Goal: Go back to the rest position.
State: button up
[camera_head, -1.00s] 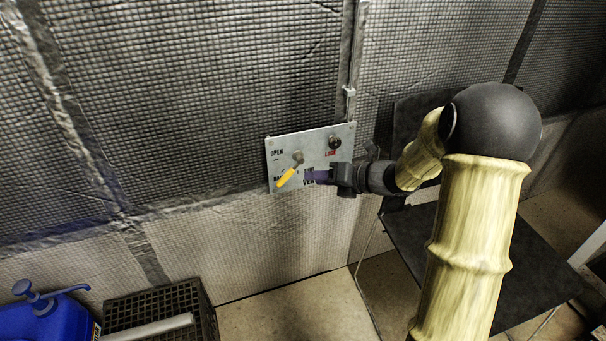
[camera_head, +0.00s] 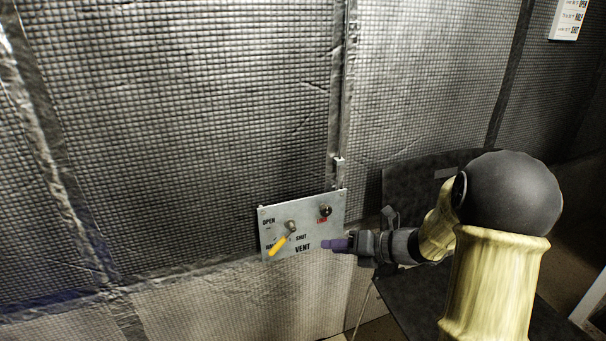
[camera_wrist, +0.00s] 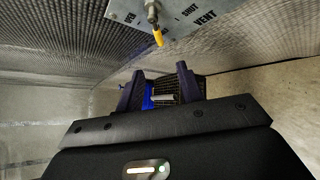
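My gripper (camera_head: 336,245) is at the right edge of the vent panel (camera_head: 312,228), in front of the wall. In the wrist view my gripper (camera_wrist: 161,84) shows two dark purple fingers standing apart with nothing held between them. The panel is a grey plate with the words OPEN, SHUT, VENT and LOCK. Its yellow-tipped lever (camera_head: 279,244) points down and to the left; it also shows in the wrist view (camera_wrist: 157,36), clear of the fingers. A small dark knob (camera_head: 325,210) sits by the LOCK label.
A dark flat surface (camera_head: 410,300) lies below my arm, with a dark upright panel (camera_head: 405,185) behind it. In the wrist view a blue container (camera_wrist: 148,98) and a dark crate (camera_wrist: 167,86) are beyond the fingers. A white sign (camera_head: 568,18) hangs upper right.

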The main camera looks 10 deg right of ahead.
jog(key=s+d+f+m+h, duration=0.1)
jog(key=s+d+m+h, duration=0.15)
jog(key=m+h, duration=0.7)
jog(key=s+d+f+m+h, duration=0.2)
jog(key=s+m, duration=0.1)
jog(key=m, duration=1.3)
jog(key=s+a+f+m+g, duration=0.1)
jog(key=s+a+m+g, duration=0.1)
jog(key=s+m, duration=0.45)
jog(key=s+a+f+m+g, duration=0.1)
jog(key=s+f+m+g, duration=0.15)
jog(key=s+m, duration=0.4)
notch_tip(320, 180, up, 38)
jog(key=n+p, duration=0.1)
jog(key=p, duration=3.6)
jog(key=shift+s+a+r, duration=0.15)
jog(key=shift+s+r, duration=0.05)
jog(key=shift+s, duration=0.2)
jog(key=shift+f+y, duration=0.1)
jog(key=shift+y, duration=0.15)
jog(key=shift+w, duration=0.1)
